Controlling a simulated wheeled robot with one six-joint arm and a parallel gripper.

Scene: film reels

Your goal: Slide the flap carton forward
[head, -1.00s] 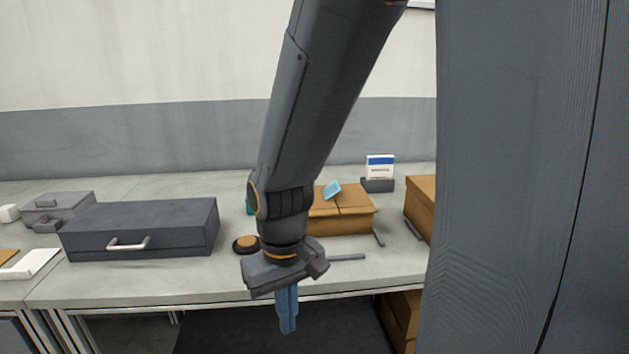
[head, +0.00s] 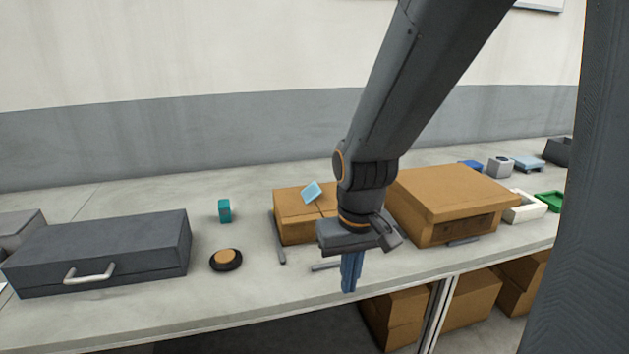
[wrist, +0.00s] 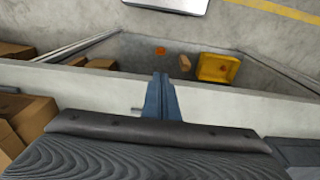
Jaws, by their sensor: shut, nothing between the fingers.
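The larger carton (head: 455,200) has an overhanging top and stands to the right. My gripper (head: 351,287) points down at the table's front edge, in front of the cartons and apart from both. Its blue fingers are together and empty; they also show in the wrist view (wrist: 162,88).
Thin grey bars (head: 278,240) lie beside the smaller carton. A round black and orange knob (head: 226,259), a teal block (head: 224,210) and a dark case (head: 95,250) are left. Cartons (head: 396,318) sit under the table. The wrist view shows a yellow bin (wrist: 217,68).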

